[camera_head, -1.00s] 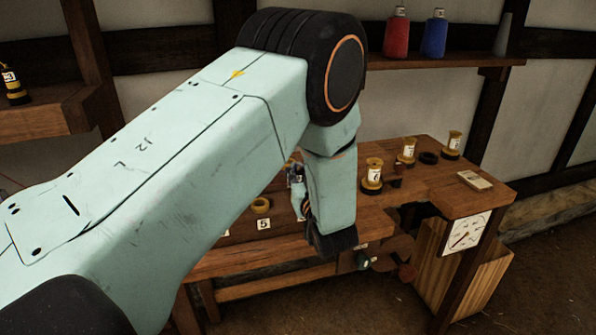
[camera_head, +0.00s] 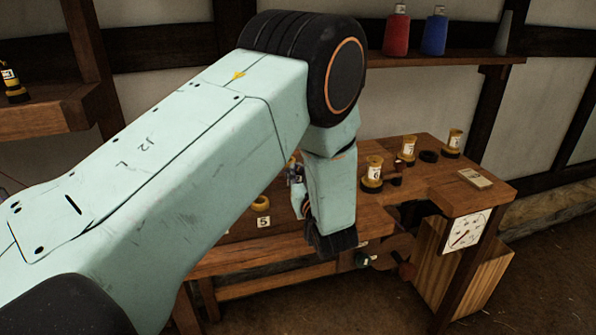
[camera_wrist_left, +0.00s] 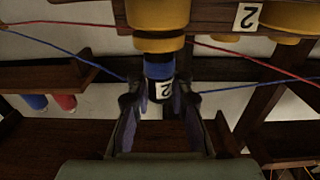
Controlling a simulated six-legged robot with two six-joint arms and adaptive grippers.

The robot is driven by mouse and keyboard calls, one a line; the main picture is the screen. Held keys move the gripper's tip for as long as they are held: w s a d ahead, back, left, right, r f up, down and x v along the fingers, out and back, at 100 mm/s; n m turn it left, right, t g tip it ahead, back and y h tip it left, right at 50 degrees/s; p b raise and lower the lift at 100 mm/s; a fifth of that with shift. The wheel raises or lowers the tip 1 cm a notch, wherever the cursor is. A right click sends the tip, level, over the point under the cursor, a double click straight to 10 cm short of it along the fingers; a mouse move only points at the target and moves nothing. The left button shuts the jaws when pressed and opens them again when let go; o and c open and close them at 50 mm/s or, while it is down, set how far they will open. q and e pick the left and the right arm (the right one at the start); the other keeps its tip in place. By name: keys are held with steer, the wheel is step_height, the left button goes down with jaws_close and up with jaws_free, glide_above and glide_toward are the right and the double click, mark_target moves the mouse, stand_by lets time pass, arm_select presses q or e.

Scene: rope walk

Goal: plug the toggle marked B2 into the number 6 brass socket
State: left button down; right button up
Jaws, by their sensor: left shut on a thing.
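In the left wrist view, a dark toggle (camera_wrist_left: 158,72) with a blue band and a white tag reading 2 stands between the fingers of my left gripper (camera_wrist_left: 160,112), which is shut on it. Its far end meets or lies in front of a large yellow brass piece (camera_wrist_left: 158,18); I cannot tell whether it is seated there. In the head view my left gripper (camera_head: 297,185) is small and partly hidden by my arm. A brass ring socket (camera_head: 261,203) with a number 5 plate (camera_head: 263,222) is left of it. No socket plate reading 6 is clear. My right gripper is out of view.
Yellow labelled bobbins (camera_head: 374,170) stand on the bench (camera_head: 430,178), right of my arm. Blue (camera_wrist_left: 75,58) and red (camera_wrist_left: 255,58) strands run across the wrist view. A plate reading 2 (camera_wrist_left: 248,17) is near the yellow pieces. A dial (camera_head: 466,229) is at the bench's right end.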

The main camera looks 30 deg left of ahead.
arm_select(q)
steer(key=shift+f, duration=0.25)
steer(key=c, duration=1.5)
jaws_free()
steer(key=p+v, duration=0.8)
steer(key=v, duration=0.3)
steer(key=shift+p, duration=0.35)
